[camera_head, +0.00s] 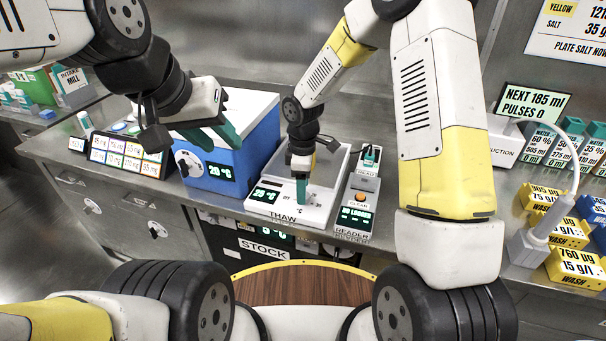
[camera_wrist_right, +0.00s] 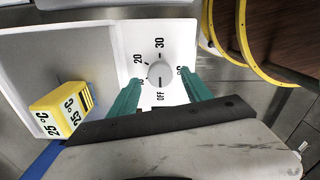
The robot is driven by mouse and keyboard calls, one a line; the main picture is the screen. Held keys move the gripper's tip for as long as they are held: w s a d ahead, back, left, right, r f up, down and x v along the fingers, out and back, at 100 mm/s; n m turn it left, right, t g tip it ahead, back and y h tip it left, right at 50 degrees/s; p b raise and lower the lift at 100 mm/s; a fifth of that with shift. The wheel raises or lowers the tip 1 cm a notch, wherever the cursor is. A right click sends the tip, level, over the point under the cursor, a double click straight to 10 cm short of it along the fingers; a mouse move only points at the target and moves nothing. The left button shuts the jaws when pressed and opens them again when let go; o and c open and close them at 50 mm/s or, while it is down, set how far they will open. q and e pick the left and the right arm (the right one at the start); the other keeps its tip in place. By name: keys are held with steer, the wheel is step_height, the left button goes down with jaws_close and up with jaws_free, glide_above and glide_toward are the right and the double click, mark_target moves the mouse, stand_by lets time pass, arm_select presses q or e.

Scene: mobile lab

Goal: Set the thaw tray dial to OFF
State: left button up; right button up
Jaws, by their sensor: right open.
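The white thaw tray (camera_head: 318,208) sits on the steel bench, with a green-lit display (camera_head: 264,194) on its front. Its round white dial (camera_wrist_right: 158,73) shows in the right wrist view among marks 20, 30 and OFF. I cannot clearly tell where its pointer stands. My right gripper (camera_head: 302,190) points down at the tray front. In the right wrist view its teal fingers (camera_wrist_right: 159,79) are open, one on each side of the dial; I cannot tell whether they touch it. My left gripper (camera_head: 236,142) hangs by the blue box, its finger gap unclear.
A yellow block (camera_wrist_right: 62,108) labelled 25 °C lies in the tray. The blue box (camera_head: 255,150) stands left of the tray, the reader (camera_head: 354,207) close on its right. Yellow wash blocks (camera_head: 570,232) stand at the right. A wooden round top (camera_head: 300,284) is in front.

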step_height(320, 180, up, 6)
steer(key=shift+f, duration=0.1)
stand_by(0.4)
steer(key=s+d+r+m+t, duration=0.1)
steer(key=s+d+r+m, duration=0.3)
steer(key=r, duration=0.3)
steer(key=s+d+r+m+t, duration=0.25)
steer(key=d+r, duration=0.25)
steer(key=r, duration=0.3)
steer(key=s+d+r+m+t+y, duration=0.1)
steer(key=s+d+r+m, duration=0.1)
steer(key=s+m, duration=0.3)
steer(key=s+d+r+m+t+y, duration=0.1)
steer(key=s+d+r+m, duration=0.2)
steer(key=s, duration=0.5)
step_height(320, 180, up, 2)
steer(key=shift+s+d+r+m+t, duration=0.15)
steer(key=shift+d+m+t, duration=0.15)
steer(key=shift+m, duration=0.55)
stand_by(0.8)
